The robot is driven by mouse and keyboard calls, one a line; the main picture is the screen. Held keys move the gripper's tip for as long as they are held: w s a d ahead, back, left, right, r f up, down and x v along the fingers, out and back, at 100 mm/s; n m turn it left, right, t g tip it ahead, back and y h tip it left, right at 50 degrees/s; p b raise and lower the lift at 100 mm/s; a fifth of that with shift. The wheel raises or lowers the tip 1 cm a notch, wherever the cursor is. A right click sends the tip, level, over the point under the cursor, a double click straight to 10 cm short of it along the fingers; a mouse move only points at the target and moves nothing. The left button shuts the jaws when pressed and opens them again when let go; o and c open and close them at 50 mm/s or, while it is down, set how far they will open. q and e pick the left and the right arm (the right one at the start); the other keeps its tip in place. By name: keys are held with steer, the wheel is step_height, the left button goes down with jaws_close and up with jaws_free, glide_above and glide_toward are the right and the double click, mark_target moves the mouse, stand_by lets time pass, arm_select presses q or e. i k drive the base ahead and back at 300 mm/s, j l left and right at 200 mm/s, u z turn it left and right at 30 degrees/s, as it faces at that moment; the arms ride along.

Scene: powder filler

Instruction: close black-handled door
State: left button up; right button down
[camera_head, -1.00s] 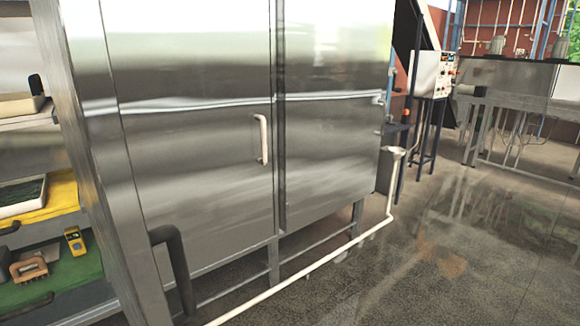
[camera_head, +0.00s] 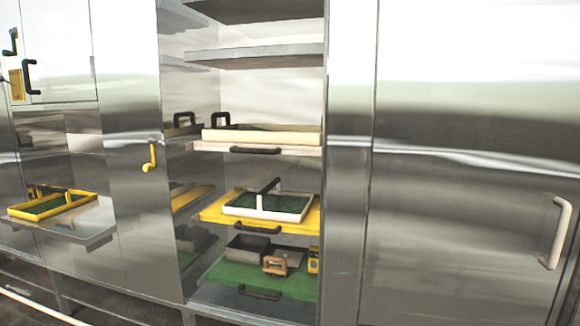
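A small steel panel (camera_head: 65,45) with a black handle (camera_head: 30,77) stands at the upper left of the cabinet front. A second black handle (camera_head: 11,42) shows beside it near the left edge, with a small yellow object (camera_head: 17,85) by the handles. I cannot tell from this view whether this panel is open or shut. Neither of my grippers is in view.
A yellow handle (camera_head: 150,157) is on a panel beside the open shelf bay. The bay holds black-handled shelves, a white tray (camera_head: 292,215) and a green mat (camera_head: 225,272). A yellow-framed tray (camera_head: 50,205) rests on a left ledge. A pale-handled door (camera_head: 470,180) is right.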

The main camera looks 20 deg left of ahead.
mark_target(350, 41)
steer(key=i+l+u, duration=0.25)
steer(key=u, duration=0.15)
steer(key=i+l+u, duration=0.25)
steer(key=u, duration=0.15)
